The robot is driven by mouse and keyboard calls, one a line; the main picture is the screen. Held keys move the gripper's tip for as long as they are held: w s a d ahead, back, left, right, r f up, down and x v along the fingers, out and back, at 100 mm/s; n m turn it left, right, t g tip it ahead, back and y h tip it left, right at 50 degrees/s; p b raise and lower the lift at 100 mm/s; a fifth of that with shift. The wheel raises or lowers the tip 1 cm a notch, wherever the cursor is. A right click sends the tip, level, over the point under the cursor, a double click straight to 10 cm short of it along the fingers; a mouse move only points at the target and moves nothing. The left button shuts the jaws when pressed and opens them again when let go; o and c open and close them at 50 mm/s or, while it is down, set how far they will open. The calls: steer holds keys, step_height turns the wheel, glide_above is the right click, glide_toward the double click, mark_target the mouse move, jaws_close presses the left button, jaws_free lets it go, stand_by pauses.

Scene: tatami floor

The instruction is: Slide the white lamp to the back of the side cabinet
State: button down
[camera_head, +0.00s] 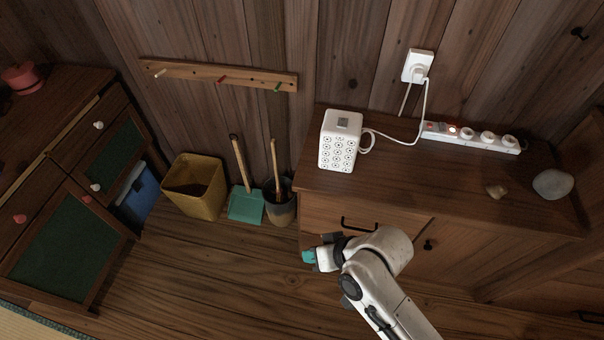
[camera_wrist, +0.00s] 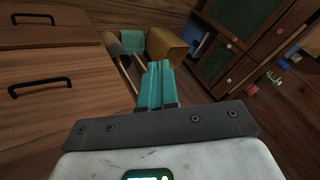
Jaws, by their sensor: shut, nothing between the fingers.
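The white lamp (camera_head: 339,142), a box with a dark dotted pattern on its front, stands upright at the left end of the side cabinet's top (camera_head: 430,180). A white cord lies by its right side. My gripper (camera_head: 309,256), with teal fingers, is in front of the cabinet, below its top and lower than the lamp in the picture. It is shut and empty, apart from the lamp. In the wrist view my gripper's fingers (camera_wrist: 156,85) are together, pointing past the cabinet's drawer fronts (camera_wrist: 50,90). The lamp is not in the wrist view.
A power strip (camera_head: 470,137) lies along the cabinet's back, below a wall outlet (camera_head: 418,67). Two stones (camera_head: 553,184) lie at the right. A yellow bin (camera_head: 195,187), a teal dustpan (camera_head: 246,205) and a dark bucket (camera_head: 280,208) stand left of the cabinet.

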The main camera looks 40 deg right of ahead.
steer(key=w+a+r+m+t+p, duration=0.1)
steer(key=w+a+r+m+t, duration=0.1)
steer(key=w+r+m+t, duration=0.45)
steer(key=w+a+r+m+t, duration=0.1)
steer(key=w+a+m+t, duration=0.1)
steer(key=w+m+t, duration=0.5)
steer(key=m+g+h+p, duration=0.1)
steer(key=m+g+h, duration=0.8)
steer(key=m+h, duration=1.4)
glide_toward(335, 156)
steer(key=d+r+m+y, duration=0.1)
steer(key=d+y, duration=0.1)
steer(key=w+d+r+m+y+p, duration=0.1)
steer(key=m, duration=0.1)
steer(key=w+d+r+m+y+p, duration=0.1)
steer(key=d+r+m+y, duration=0.1)
steer(key=shift+w+d+m+y, duration=0.25)
steer(key=shift+d+y, duration=0.05)
steer(key=shift+w, duration=0.1)
